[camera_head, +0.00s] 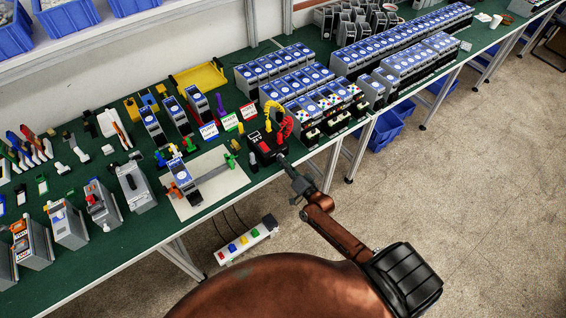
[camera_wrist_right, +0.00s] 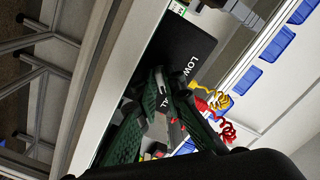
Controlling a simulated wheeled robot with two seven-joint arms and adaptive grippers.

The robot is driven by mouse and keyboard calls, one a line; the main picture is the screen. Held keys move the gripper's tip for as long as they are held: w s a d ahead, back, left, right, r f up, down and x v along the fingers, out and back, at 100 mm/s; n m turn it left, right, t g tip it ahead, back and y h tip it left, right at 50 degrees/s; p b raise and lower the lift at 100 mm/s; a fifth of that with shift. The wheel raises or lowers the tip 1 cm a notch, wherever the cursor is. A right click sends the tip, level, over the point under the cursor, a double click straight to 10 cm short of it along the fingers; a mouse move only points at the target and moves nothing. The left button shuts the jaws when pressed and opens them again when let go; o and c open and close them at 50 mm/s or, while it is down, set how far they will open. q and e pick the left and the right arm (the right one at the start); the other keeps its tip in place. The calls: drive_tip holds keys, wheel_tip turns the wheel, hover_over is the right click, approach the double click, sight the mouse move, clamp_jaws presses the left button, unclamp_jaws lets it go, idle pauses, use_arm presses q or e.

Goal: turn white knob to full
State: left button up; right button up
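A black box (camera_head: 266,150) with red and yellow coiled leads stands near the front edge of the green table. In the right wrist view the same box (camera_wrist_right: 184,48) shows white lettering reading "LOW", with more letters partly covered. My right gripper (camera_head: 287,163) reaches the front of this box in the head view. In the right wrist view its dark fingers (camera_wrist_right: 158,100) overlap the box front; whether they touch it, or are open or shut, I cannot tell. I cannot make out a white knob; it may be hidden by the fingers. My left gripper is not in view.
A white board (camera_head: 215,200) with a small device lies left of the box. Rows of blue-topped devices (camera_head: 305,100) stand behind and to the right. A power strip (camera_head: 245,240) and blue bins (camera_head: 385,130) are below the table. The floor at right is clear.

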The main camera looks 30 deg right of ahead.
drive_tip(key=shift+o, duration=0.2)
drive_tip(key=shift+s+f, duration=0.1)
drive_tip(key=shift+s, duration=0.25)
drive_tip(key=s, duration=1.1)
drive_tip(key=shift+d, duration=0.45)
drive_tip(key=shift+s, duration=0.1)
drive_tip(key=s+f+n+g+b, duration=0.1)
drive_tip(key=s+f+g, duration=0.3)
drive_tip(key=f, duration=0.7)
drive_tip(key=s+f+n+g+h, duration=0.1)
drive_tip(key=s+f+n, duration=0.1)
drive_tip(key=s+f, duration=0.6)
drive_tip(key=s+f+n+g+b, duration=0.1)
drive_tip(key=s+f+g, duration=0.2)
drive_tip(key=f, duration=1)
drive_tip(key=s+a+f+n+g, duration=0.1)
drive_tip(key=s+f+n+g, duration=0.1)
drive_tip(key=s+f, duration=0.4)
drive_tip(key=s+a+f+n+g+b, duration=0.1)
drive_tip(key=s+f+g, duration=0.3)
drive_tip(key=s, duration=1)
drive_tip(key=s+a+f+n+g, duration=0.2)
drive_tip(key=s+a+f+g, duration=0.1)
drive_tip(key=s+f, duration=0.6)
drive_tip(key=shift+s+f+n, duration=0.25)
drive_tip(key=shift+s+n, duration=0.15)
drive_tip(key=shift+s, duration=0.7)
